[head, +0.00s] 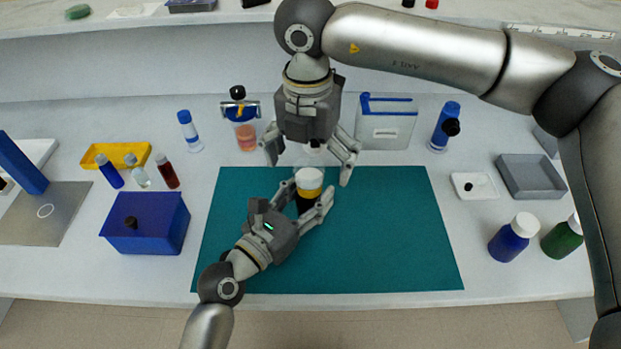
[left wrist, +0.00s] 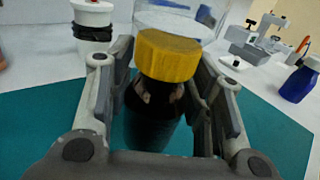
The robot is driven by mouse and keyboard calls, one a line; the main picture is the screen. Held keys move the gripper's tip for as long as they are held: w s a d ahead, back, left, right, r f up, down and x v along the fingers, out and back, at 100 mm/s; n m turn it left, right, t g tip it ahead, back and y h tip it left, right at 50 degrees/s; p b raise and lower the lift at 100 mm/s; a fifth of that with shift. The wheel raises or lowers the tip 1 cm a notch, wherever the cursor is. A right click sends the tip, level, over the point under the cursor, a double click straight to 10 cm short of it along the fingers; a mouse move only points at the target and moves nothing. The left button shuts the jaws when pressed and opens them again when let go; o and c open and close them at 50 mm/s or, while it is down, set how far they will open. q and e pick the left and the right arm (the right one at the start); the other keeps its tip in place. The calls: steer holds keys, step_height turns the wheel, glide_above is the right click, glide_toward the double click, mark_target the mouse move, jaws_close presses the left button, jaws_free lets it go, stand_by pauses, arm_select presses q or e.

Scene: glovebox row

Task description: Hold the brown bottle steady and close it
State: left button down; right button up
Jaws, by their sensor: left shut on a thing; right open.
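The brown bottle (head: 305,205) stands upright on the teal mat, its dark body partly hidden by my left fingers. My left gripper (head: 308,194) is shut on the bottle, one finger on each side. My right gripper (head: 308,168) is open above and behind the bottle, its fingers spread wide and apart from it.
A blue box (head: 150,235) and a yellow rack (head: 105,155) with small vials stand left. A blue bottle (head: 510,240), a green bottle (head: 562,238) and a grey tray (head: 530,178) stand right. A clear blue-rimmed container (head: 387,130) stands behind.

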step_height(320, 180, up, 5)
steer(key=shift+r, duration=0.2)
arm_select(q)
steer(key=c, duration=0.6)
jaws_free()
steer(key=v, duration=1.2)
